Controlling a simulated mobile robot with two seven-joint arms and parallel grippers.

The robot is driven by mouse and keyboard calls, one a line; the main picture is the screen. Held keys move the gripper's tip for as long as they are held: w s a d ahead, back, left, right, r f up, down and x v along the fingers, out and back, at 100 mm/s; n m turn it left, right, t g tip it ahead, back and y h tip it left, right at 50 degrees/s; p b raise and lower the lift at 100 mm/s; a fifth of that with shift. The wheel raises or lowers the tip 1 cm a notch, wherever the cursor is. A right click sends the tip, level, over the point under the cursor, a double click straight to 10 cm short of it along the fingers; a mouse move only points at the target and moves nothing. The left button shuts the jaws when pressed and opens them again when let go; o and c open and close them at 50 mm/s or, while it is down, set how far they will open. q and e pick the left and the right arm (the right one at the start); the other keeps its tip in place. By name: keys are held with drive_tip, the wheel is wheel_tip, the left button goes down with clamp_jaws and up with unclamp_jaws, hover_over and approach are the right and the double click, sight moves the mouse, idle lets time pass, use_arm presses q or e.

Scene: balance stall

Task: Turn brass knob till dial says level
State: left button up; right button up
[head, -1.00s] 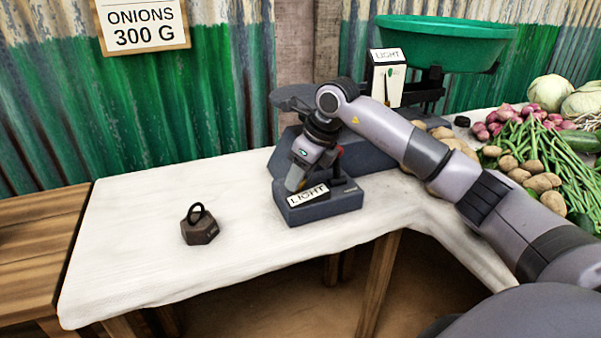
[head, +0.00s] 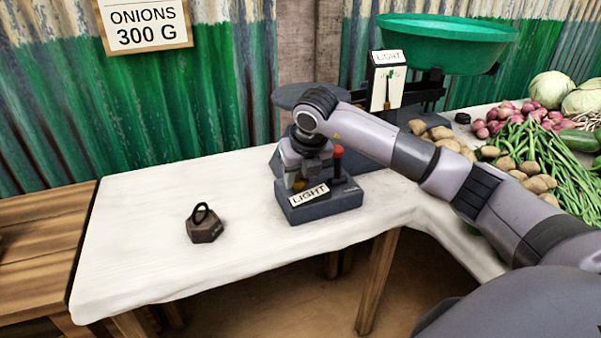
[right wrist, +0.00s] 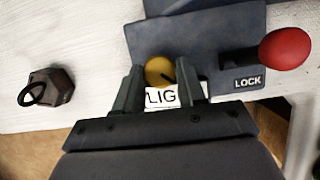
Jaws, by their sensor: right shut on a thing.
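The brass knob (right wrist: 159,70) sits on the dark control box (right wrist: 150,30), with a dark mark on its face. My right gripper (right wrist: 163,85) is shut on the knob, one finger on each side; in the head view the gripper (head: 298,180) hides most of it. The label on the box (head: 310,195) reads LIGHT. The white dial (head: 387,88) stands behind, with a green mark and a small pointer. The sign above the dial (head: 388,57) also reads LIGHT. My left gripper is not in view.
A red-topped lever (right wrist: 285,49) marked LOCK stands beside the knob. A dark hexagonal weight (head: 204,228) with a ring is on the white cloth at left. A green pan (head: 445,38) is on the scale. Onions (head: 510,120), potatoes and beans lie at right.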

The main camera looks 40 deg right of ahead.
sight(303, 197)
drive_tip(key=shift+m, duration=0.3)
drive_tip(key=o, duration=1.1)
drive_tip(key=shift+c, duration=0.2)
drive_tip(key=v, duration=0.7)
drive_tip(key=shift+p, duration=0.4)
drive_tip(key=shift+a, duration=0.15)
